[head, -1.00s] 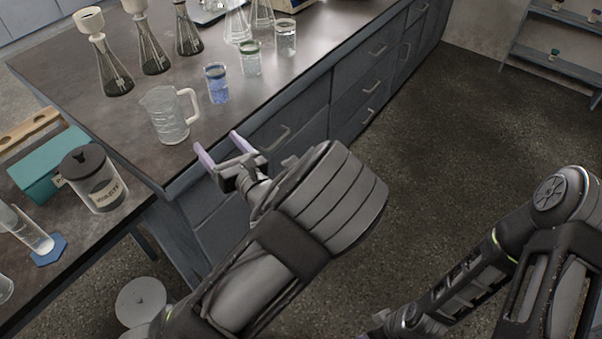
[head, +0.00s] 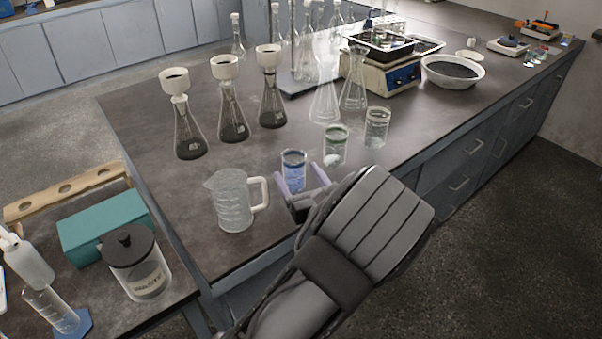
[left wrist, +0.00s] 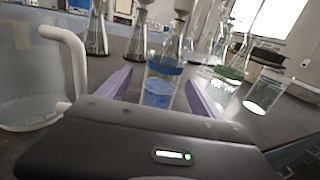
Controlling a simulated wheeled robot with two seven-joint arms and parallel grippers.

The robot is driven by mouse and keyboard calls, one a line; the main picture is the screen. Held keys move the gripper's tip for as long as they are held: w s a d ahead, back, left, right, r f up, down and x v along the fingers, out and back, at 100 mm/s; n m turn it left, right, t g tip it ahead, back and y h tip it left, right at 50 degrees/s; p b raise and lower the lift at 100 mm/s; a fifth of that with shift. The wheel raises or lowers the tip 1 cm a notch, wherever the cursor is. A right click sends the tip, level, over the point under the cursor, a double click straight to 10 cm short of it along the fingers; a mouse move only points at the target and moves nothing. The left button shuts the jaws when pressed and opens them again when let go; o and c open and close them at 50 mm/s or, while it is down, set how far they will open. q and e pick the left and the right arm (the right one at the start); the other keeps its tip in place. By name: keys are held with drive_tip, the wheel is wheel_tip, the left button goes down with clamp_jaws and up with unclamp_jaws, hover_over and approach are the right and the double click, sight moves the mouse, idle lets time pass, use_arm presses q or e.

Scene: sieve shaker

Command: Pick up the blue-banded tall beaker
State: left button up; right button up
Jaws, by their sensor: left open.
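The blue-banded tall beaker (head: 293,172) stands upright on the dark bench, with blue contents low in it. It also shows in the left wrist view (left wrist: 161,80), between and beyond the purple fingers. My left gripper (head: 301,183) is open, its two fingers pointing at the beaker from the near side, one toward each side of it. I cannot tell whether the fingers touch the glass. The gripper body hides part of the beaker's base in the left wrist view. My right gripper is not in view.
A clear jug (head: 233,203) with a white handle stands close on the left. A green-banded beaker (head: 335,146) and another beaker (head: 376,127) stand to the right. Flasks with funnels (head: 187,131) are behind. The bench's front edge (head: 245,271) is near my arm.

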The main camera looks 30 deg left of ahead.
sight(291, 160)
use_arm(q)
drive_tip(key=shift+x, duration=1.3)
drive_tip(key=shift+x, duration=2.6)
drive_tip(key=shift+w+d+f, duration=0.1)
drive_tip(key=shift+w+f, duration=0.05)
drive_tip(key=shift+w, duration=0.05)
drive_tip(key=shift+c, duration=0.6)
clamp_jaws()
wheel_tip(291, 160, up, 10)
drive_tip(key=p, duration=0.1)
drive_tip(key=shift+p, duration=0.3)
